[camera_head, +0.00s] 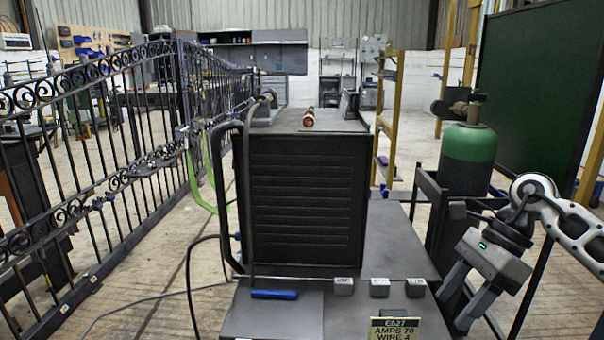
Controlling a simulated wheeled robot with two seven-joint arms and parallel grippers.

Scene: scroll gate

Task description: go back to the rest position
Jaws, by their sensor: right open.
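My right gripper (463,300) hangs at the right of the head view, fingers pointing down and to the left. Its two fingers are apart with nothing between them. It is to the right of the welding cart (400,240), in front of the green gas cylinder (466,160); I cannot tell whether it touches anything. My left gripper is not in view.
A black machine (305,205) stands on the cart, with a copper-coloured piece (309,118) on top. A blue-handled tool (274,294) and several small grey blocks (380,287) lie in front. A scrolled iron gate (80,165) fills the left. Cables cross the wooden floor.

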